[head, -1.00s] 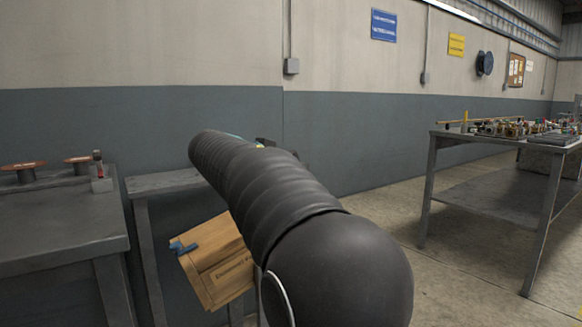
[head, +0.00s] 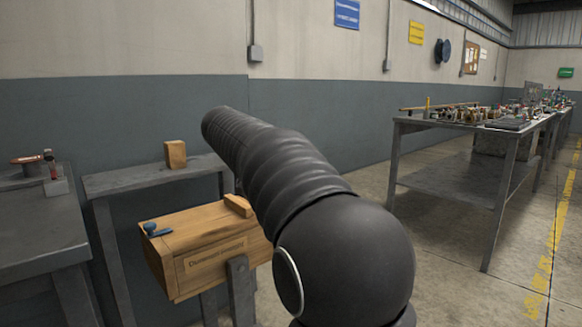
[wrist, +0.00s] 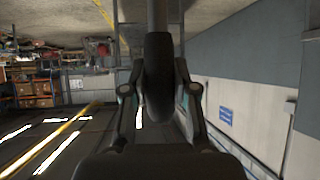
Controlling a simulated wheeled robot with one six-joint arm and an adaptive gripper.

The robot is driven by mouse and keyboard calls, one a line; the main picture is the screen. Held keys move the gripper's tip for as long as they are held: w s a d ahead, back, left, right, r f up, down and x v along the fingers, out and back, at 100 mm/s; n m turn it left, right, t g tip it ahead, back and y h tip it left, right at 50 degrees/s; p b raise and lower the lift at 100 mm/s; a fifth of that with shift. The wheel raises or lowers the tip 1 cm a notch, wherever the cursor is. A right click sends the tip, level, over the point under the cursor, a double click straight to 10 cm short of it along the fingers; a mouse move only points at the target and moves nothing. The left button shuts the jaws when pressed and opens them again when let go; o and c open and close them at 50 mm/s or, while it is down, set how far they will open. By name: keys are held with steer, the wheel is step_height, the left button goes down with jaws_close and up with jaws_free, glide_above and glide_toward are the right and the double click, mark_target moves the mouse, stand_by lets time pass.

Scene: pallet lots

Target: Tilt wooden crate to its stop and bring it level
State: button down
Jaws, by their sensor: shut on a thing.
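The wooden crate (head: 205,255), with a lettered front panel, hangs at a grey upright support (head: 241,285) in the head view. It looks near level. A blue fitting (head: 156,231) is at its left top end and a small wooden piece (head: 238,206) is on its top. My arm covers the crate's right side. My gripper (wrist: 158,95) shows in the wrist view, its two fingers closed on a dark rounded grip (wrist: 158,75) at the end of a grey bar (wrist: 157,15). In the head view my gripper is hidden behind my arm. The crate is out of the wrist view.
A grey bench (head: 135,180) with a wooden block (head: 175,154) stands behind the crate. Another bench (head: 35,240) with a spool (head: 27,160) is at the left. A cluttered table (head: 450,185) stands at the right, with open floor before it.

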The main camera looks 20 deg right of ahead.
steer(key=shift+d+f, duration=0.1)
steer(key=shift+f, duration=0.1)
steer(key=c, duration=0.9)
jaws_free()
steer(key=shift+d, duration=0.2)
steer(key=shift+a, duration=0.15)
steer(key=v, duration=1.2)
steer(key=shift+r, duration=0.1)
